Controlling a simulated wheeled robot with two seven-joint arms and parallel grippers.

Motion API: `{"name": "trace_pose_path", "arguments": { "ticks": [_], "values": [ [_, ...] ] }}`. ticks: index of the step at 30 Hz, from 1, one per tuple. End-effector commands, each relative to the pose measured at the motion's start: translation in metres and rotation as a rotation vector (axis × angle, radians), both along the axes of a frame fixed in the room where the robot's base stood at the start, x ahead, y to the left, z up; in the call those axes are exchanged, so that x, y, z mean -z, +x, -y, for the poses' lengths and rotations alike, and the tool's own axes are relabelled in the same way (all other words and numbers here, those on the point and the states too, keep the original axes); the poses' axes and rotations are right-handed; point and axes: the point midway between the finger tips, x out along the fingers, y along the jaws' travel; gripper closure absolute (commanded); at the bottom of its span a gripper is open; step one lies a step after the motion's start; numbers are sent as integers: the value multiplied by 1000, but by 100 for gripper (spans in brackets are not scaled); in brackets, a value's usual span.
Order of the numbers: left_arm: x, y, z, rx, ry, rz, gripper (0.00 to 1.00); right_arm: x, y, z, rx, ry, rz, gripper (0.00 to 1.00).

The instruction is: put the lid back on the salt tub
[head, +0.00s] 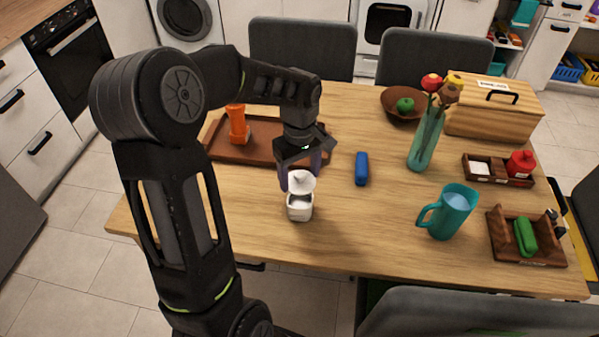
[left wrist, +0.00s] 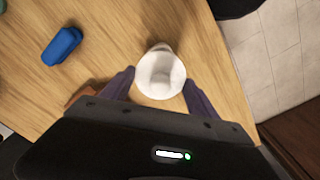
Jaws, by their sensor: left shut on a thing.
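My left gripper (head: 299,174) is shut on the white lid (head: 301,184), which has a small raised knob. The lid also shows between the two fingers in the left wrist view (left wrist: 161,73). The white salt tub (head: 299,208) stands upright on the table, right below the lid in the head view. The lid appears just above the tub's rim; I cannot tell whether they touch. In the left wrist view the lid hides most or all of the tub. My right gripper is not in view.
A blue object (head: 362,169) lies right of the tub, with a teal jug (head: 449,211) and a vase (head: 426,140) farther right. A brown tray (head: 264,154) with an orange item (head: 238,124) is behind. The wooden table (head: 345,240) is clear around the tub.

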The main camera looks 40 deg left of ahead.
Motion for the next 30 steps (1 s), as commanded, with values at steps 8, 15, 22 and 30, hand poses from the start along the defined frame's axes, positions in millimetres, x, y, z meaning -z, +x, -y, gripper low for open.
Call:
{"name": "trace_pose_path", "arguments": {
  "ticks": [8, 15, 22, 30],
  "values": [
    [31, 0, 0, 0, -1, -1, 69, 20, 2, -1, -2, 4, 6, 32],
    [48, 0, 0, 0, 0, 0, 69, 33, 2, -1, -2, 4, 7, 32],
    [51, 0, 0, 0, 0, 0, 69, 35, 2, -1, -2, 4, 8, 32],
    [50, 0, 0, 0, 0, 0, 69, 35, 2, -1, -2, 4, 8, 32]
  ]
}}
